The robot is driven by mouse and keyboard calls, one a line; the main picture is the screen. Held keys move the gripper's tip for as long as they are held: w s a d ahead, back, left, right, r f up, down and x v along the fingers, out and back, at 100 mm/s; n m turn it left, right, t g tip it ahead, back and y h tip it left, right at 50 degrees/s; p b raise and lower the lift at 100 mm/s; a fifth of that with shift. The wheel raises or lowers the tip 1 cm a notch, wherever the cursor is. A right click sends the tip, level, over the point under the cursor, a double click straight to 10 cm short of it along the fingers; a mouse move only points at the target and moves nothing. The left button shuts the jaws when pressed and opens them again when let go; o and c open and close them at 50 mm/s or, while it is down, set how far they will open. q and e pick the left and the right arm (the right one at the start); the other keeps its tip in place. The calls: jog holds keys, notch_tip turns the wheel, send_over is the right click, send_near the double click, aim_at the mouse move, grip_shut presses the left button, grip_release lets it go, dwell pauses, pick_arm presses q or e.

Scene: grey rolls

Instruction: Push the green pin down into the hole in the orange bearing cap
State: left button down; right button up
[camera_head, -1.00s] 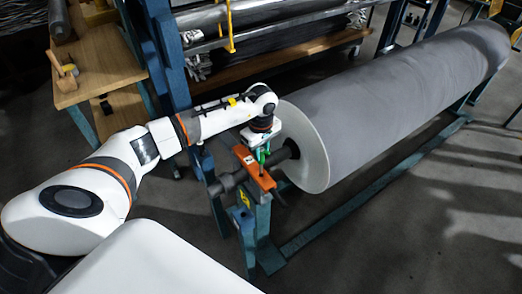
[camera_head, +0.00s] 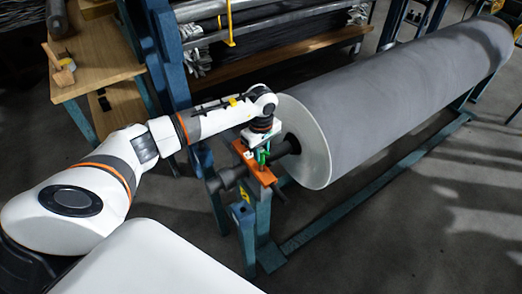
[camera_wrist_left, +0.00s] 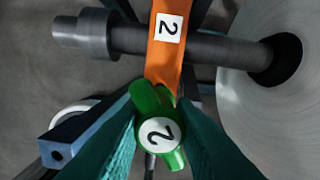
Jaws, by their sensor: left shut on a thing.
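The orange bearing cap (camera_head: 256,168) lies across the dark shaft at the near end of the grey roll. It also shows in the left wrist view (camera_wrist_left: 163,65), with a white "2" label on top. The green pin (camera_wrist_left: 158,132), its round head also marked "2", is between the fingers of my left gripper (camera_wrist_left: 158,142). My left gripper (camera_head: 262,154) is shut on the pin, over the cap. The pin's lower end and the hole are hidden, so I cannot tell how deep the pin sits. My right gripper is out of view.
The large grey roll (camera_head: 390,95) rests on a blue stand (camera_head: 245,232) and runs to the upper right. A wooden bench (camera_head: 100,55) with a mallet (camera_head: 62,72) stands at the upper left. A rack with rolls is behind my arm.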

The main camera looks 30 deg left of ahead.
aim_at(261, 160)
pick_arm(q)
jog(key=shift+f+b, duration=1.75)
jog(key=shift+f, duration=0.4)
jog(key=c, duration=1.1)
grip_release()
